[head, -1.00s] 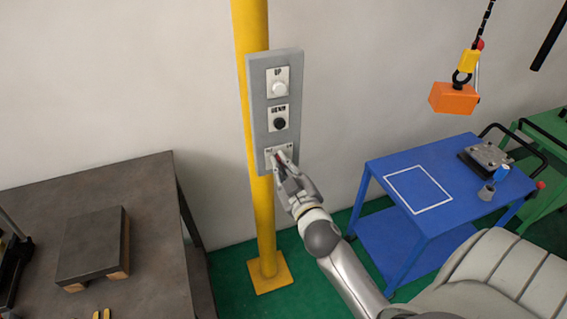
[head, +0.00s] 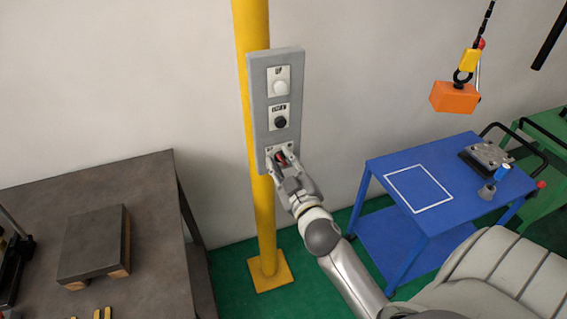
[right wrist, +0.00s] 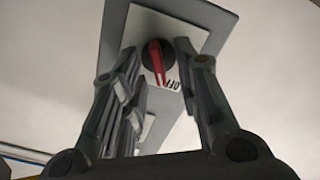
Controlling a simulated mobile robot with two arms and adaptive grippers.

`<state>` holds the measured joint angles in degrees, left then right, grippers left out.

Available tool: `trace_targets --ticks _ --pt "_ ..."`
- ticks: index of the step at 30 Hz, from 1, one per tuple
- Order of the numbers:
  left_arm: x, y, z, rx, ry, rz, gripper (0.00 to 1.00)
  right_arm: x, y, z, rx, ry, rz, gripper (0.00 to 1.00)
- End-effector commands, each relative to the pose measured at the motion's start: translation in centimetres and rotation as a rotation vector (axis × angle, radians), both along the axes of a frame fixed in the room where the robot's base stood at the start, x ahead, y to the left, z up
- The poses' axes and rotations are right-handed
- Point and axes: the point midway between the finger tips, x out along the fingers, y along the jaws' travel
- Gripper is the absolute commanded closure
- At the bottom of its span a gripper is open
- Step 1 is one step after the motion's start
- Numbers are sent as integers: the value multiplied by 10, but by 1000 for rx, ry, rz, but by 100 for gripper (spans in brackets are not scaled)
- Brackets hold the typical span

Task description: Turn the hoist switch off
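The hoist switch is a black round knob with a red bar (right wrist: 155,62), lowest on the grey control panel (head: 262,115). In the right wrist view one end of the red bar lies beside the OFF lettering (right wrist: 173,83). In the head view the switch (head: 282,158) shows as a bit of red between the fingers. My right gripper (head: 280,160) is open at the panel, its two fingers on either side of the knob. In the right wrist view (right wrist: 158,60) gaps show between the knob and both fingertips. My left gripper is out of view.
The panel is on a yellow post (head: 262,220), with a white button (head: 280,88) and a black button (head: 280,122) above the switch. A dark table (head: 150,220) stands left. A blue cart (head: 400,225) and a hanging orange block (head: 454,98) are at right.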

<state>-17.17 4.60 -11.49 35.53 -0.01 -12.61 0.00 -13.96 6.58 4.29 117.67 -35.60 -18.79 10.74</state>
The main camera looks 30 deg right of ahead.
Motion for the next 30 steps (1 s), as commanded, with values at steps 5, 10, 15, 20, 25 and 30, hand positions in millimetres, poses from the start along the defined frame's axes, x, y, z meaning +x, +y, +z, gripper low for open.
trace_targets --ticks 5,10,15,20,25,30 --pt "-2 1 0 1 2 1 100 -5 1 -1 1 2 0 71" --pt "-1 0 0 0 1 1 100 -27 6 -2 3 3 -1 71" --pt "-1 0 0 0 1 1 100 -59 14 -2 4 4 -2 71" --pt "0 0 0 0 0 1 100 -86 20 -2 2 4 -1 71" --pt "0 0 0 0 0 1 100 -106 25 -1 3 2 -2 71" --pt "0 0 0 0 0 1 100 -115 27 -1 0 1 -1 71"
